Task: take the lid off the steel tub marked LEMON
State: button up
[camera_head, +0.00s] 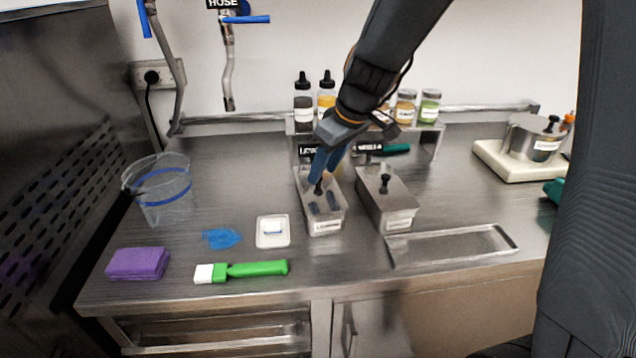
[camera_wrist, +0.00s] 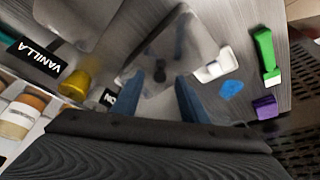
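The LEMON steel tub (camera_head: 325,226) stands left of a second steel tub (camera_head: 400,224) on the counter. Its front label is small and hard to read. Its lid (camera_head: 333,203) is on and has a black knob (camera_head: 319,188). My gripper (camera_head: 321,172) is above this lid, pointing down close to the knob. In the wrist view my gripper (camera_wrist: 158,98) has its two blue fingers apart with nothing between the tips. The knob (camera_wrist: 158,74) shows just beyond them, over the lid (camera_wrist: 150,58). I cannot tell whether a finger touches it.
A sign reading VANILLA (camera_wrist: 40,58) stands behind the second tub. A rack with bottles (camera_head: 303,105) and jars is behind my gripper. An empty shallow tray (camera_head: 450,243) lies front right. A white small dish (camera_head: 272,231), green brush (camera_head: 250,269) and purple sponge (camera_head: 138,263) lie left.

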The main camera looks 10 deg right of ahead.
jog(key=shift+x, duration=1.3)
grip_shut()
